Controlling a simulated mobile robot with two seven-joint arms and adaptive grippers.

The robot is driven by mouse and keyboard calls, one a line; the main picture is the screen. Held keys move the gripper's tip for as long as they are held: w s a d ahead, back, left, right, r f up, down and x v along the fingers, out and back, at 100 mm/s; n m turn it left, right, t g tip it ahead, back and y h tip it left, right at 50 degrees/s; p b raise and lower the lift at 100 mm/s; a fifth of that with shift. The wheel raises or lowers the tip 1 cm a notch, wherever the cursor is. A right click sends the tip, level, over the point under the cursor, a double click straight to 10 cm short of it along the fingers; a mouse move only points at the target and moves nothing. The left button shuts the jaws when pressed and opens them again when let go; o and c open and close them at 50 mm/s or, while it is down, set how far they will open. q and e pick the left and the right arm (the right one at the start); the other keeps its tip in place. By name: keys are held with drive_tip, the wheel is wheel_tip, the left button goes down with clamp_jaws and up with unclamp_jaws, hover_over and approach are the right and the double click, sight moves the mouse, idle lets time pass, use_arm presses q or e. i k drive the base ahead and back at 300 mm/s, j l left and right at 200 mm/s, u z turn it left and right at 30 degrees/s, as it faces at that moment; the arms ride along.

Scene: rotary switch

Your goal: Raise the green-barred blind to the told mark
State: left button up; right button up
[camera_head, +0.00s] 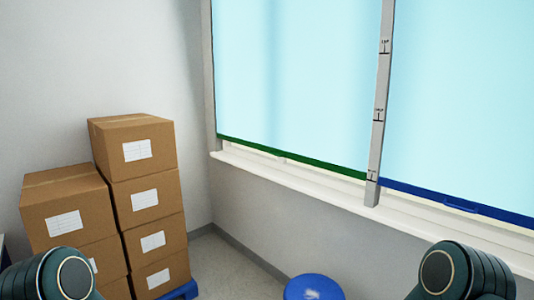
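The green bar (290,158) runs along the bottom edge of the left pale-blue blind (295,75), which covers nearly all of its window. Its right end meets the grey post (381,85) about level with the lowest of three black marks on it. The mark labels are too small to read surely. A blue bar (455,203) edges the second blind (465,90), right of the post, and has a small handle-like piece. Only dark green rounded links of my arms show at the bottom left and bottom right. Neither gripper is in view.
White sills (290,182) run below the blinds. Stacked cardboard boxes (140,165) stand at the left, with a blue base (181,291) under the right-hand stack. A round blue stool-like top (313,288) is at the bottom centre. Grey floor (228,268) shows between them.

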sight(315, 108)
drive_tip(key=i+j, duration=0.5)
drive_tip(key=i, duration=0.15)
drive_tip(key=i+j, duration=0.45)
drive_tip(key=i, duration=0.2)
drive_tip(key=i+j, duration=0.5)
drive_tip(key=i, duration=0.15)
